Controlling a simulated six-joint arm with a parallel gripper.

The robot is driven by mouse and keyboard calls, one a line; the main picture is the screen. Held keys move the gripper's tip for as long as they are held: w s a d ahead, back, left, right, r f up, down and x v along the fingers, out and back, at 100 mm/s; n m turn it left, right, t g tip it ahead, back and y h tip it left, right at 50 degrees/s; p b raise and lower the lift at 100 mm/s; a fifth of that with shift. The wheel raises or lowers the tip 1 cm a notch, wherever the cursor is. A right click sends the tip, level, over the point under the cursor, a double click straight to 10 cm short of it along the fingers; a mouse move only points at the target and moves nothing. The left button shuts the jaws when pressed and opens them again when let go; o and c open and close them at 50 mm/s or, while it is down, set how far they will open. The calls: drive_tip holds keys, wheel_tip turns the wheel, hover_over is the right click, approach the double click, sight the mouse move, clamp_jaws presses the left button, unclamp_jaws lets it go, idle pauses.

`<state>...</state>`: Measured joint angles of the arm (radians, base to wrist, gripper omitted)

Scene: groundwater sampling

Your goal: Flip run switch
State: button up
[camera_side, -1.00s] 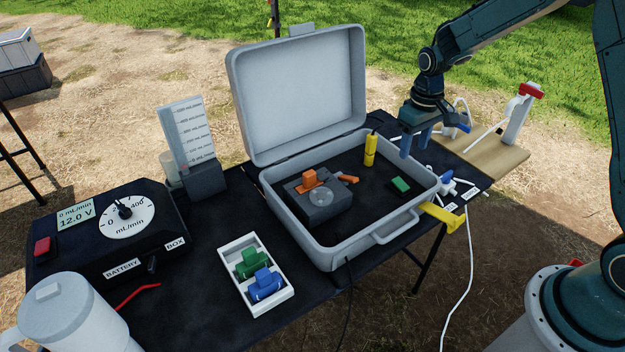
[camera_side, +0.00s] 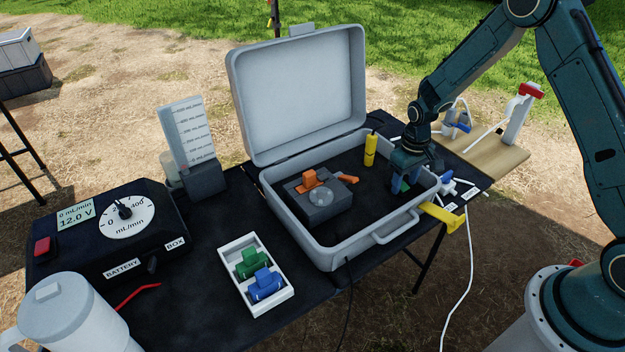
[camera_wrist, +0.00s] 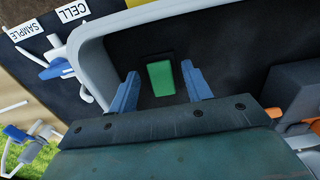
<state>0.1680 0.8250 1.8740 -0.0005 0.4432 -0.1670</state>
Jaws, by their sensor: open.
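A green rocker switch (camera_wrist: 161,78) on a small dark plate sits on the floor of the open grey case (camera_side: 325,258), towards its right end. My gripper (camera_wrist: 160,70) points down over it with its blue fingers apart and empty. In the wrist view the green rocker lies between the two fingers, with a gap on each side. In the side view the fingers reach down inside the case and mostly hide the switch. I cannot tell whether a fingertip touches the switch or its plate.
A pump block with an orange lever (camera_side: 311,180) and a yellow cylinder (camera_side: 370,150) stand in the case beside my gripper. The case walls surround it. White tubing and blue-handled valves (camera_side: 446,177) lie just outside the right wall. A tray (camera_side: 283,307) stands in front.

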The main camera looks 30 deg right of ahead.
drive_tip(key=shift+f, duration=0.1)
drive_tip(key=c, duration=1)
drive_tip(key=shift+w+g, duration=0.15)
drive_tip(key=shift+g, duration=0.15)
drive_tip(key=shift+w+g, duration=0.25)
drive_tip(key=shift+g, duration=0.6)
drive_tip(key=shift+w+g, duration=0.2)
drive_tip(key=shift+g, duration=0.95)
drive_tip(key=o, duration=1)
